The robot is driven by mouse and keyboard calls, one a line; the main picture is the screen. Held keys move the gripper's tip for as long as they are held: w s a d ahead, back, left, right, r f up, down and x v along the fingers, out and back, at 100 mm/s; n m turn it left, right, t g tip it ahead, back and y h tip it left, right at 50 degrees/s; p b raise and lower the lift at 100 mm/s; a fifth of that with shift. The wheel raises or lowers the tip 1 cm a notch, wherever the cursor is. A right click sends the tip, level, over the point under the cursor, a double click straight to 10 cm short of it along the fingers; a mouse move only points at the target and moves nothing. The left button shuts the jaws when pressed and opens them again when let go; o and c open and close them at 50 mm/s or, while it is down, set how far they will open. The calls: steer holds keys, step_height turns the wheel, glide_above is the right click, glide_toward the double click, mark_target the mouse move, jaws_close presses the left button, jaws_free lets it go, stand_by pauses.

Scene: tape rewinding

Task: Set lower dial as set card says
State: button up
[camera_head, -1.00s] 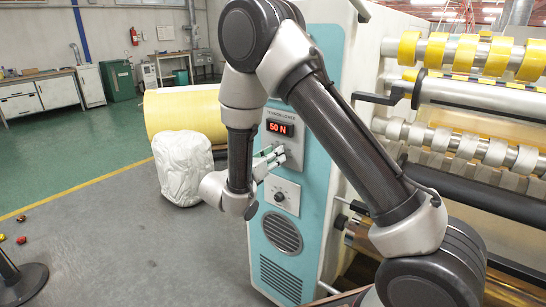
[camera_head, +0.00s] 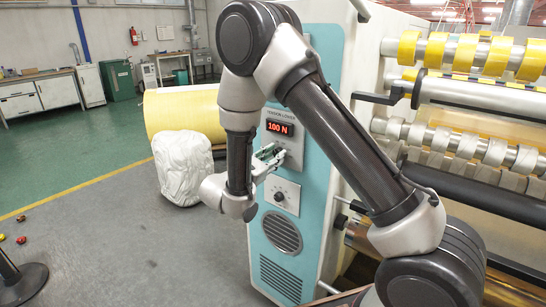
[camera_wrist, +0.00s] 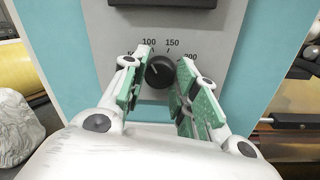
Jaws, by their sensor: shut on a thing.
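The black dial (camera_wrist: 160,72) sits on a grey plate, with a scale around it that shows 100, 150 and 200. Its pale mark points up and left, toward 100. My gripper (camera_wrist: 160,75) has its green-padded fingers on both sides of the dial and is shut on it. In the head view my gripper (camera_head: 270,158) is at the panel just below the red display (camera_head: 280,128), which reads 100 N under a label that looks like "TENSION LOWER". The dial is hidden there behind the fingers. I see no set card.
A second black knob (camera_head: 279,197) on a white plate is below my gripper on the turquoise cabinet (camera_head: 325,150). Rollers with yellow tape rings (camera_head: 466,53) are at the right. A white wrapped bundle (camera_head: 183,170) stands on the floor left of my arm.

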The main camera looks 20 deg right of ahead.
steer(key=shift+m, duration=0.9)
steer(key=o, duration=1)
steer(key=shift+s, duration=0.1)
steer(key=v, duration=1.2)
steer(key=shift+f, duration=0.1)
